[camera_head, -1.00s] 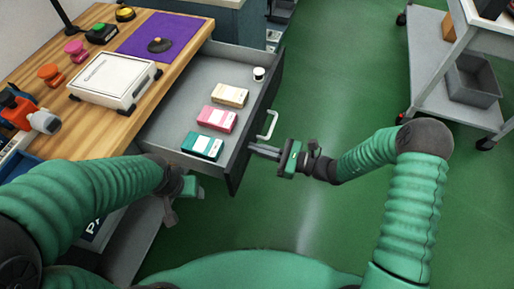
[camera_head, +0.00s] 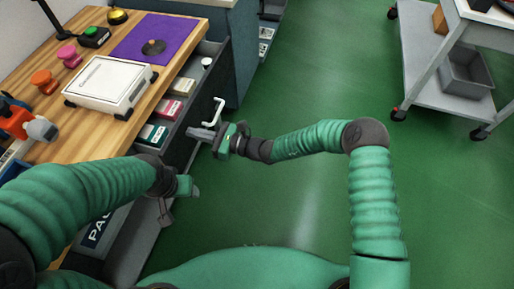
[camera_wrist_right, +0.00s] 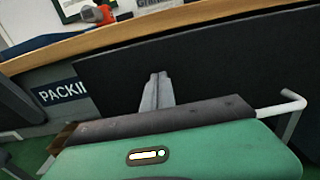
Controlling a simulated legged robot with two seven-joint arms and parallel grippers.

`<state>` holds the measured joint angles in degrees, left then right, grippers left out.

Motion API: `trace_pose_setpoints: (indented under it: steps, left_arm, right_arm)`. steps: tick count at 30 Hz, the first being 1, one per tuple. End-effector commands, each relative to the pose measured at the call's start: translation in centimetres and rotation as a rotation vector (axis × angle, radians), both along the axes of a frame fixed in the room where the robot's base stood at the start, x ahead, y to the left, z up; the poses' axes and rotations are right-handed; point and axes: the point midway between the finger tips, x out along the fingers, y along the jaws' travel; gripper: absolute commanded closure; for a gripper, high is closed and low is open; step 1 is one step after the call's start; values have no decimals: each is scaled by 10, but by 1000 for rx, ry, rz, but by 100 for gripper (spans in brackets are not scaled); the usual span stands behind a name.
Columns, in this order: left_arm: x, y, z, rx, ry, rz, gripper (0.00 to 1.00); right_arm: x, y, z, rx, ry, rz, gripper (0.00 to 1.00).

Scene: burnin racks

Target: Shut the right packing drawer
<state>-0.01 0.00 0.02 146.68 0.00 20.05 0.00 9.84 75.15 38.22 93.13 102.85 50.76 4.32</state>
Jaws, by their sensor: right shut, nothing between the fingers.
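A white handle (camera_head: 208,116) sits on the front and shows at the right of the wrist view (camera_wrist_right: 283,106). My right gripper (camera_head: 192,132) is shut and empty, its fingertips at the drawer front beside the handle; I cannot tell whether they touch. Inside are a pink box (camera_head: 171,109), a teal box (camera_head: 152,133), a beige box (camera_head: 182,87) and a white round item (camera_head: 206,62). My left gripper (camera_head: 193,189) hangs beside the bench, its fingers unclear.
The workbench top (camera_head: 62,140) holds a white case (camera_head: 108,83), a purple mat (camera_head: 158,38), several coloured knobs and an orange tool (camera_head: 22,121). A grey trolley (camera_head: 425,78) stands at the right. The green floor between is clear.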

Motion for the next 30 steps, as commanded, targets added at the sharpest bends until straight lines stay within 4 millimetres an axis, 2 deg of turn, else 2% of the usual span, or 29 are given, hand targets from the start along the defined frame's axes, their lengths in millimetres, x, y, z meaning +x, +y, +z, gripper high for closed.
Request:
trace_pose_setpoints:
  steps: [1, 6, 12, 19, 30]
  left_arm:
    - [0, 0, -5, 0, 0, 0, 38]
    - [0, 0, -15, 0, 0, 0, 38]
    - [0, 0, -24, 0, 0, 0, 38]
    - [0, 0, -29, 0, 0, 0, 38]
    - [0, 0, -29, 0, 0, 0, 38]
  right_arm:
    - [4, 13, -2, 3, -1, 1, 100]
    - [16, 51, -3, 2, -1, 1, 100]
    - [26, 82, -2, 1, -1, 1, 100]
    - [32, 99, 0, 1, -1, 0, 100]
    - [34, 104, 3, 4, -1, -2, 100]
